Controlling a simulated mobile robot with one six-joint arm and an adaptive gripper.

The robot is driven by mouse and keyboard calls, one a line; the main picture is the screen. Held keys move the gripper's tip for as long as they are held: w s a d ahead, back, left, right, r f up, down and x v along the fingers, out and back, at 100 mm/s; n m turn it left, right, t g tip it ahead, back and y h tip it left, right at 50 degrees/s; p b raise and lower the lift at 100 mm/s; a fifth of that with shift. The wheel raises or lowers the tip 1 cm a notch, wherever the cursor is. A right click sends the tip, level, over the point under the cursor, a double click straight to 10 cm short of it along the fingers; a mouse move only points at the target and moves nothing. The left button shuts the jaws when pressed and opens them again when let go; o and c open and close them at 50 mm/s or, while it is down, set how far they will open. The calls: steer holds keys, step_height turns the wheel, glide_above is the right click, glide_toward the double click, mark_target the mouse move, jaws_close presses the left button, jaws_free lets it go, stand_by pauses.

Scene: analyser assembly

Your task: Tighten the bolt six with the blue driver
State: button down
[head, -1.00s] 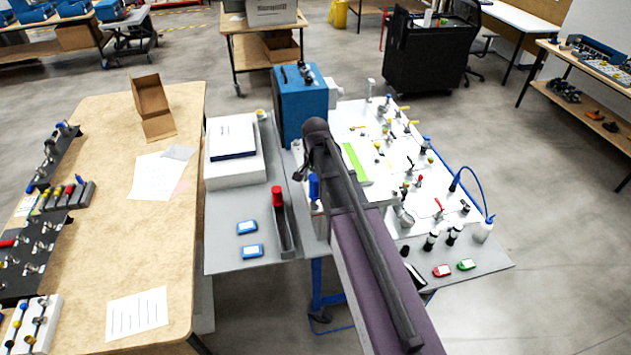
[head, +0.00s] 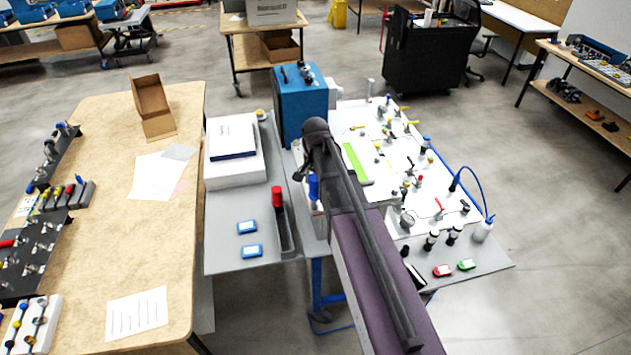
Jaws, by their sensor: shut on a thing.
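My arm reaches in from the bottom and ends over the middle of the grey bench. My gripper (head: 301,172) shows only in part, as a dark shape below the arm's rounded end. It is shut on the blue driver, whose upright blue handle (head: 313,187) shows just beside the arm. The driver's tip and the bolt under it are hidden or too small to make out. I cannot tell which bolt is number six.
A red-handled tool (head: 277,196) stands in a dark rack (head: 287,236) to the left. Two blue devices (head: 251,251) lie nearby. A blue box (head: 301,105) stands behind. White panels (head: 385,150) with many fittings and a gauge (head: 407,219) lie to the right. A wooden table (head: 110,260) stands left.

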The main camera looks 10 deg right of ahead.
steer(key=m, duration=1.2)
steer(key=shift+m, duration=0.4)
steer(key=shift+c, duration=1.3)
jaws_free()
jaws_close()
steer(key=shift+r, duration=0.15)
steer(key=shift+r+p, duration=2.85)
steer(key=shift+p, duration=0.15)
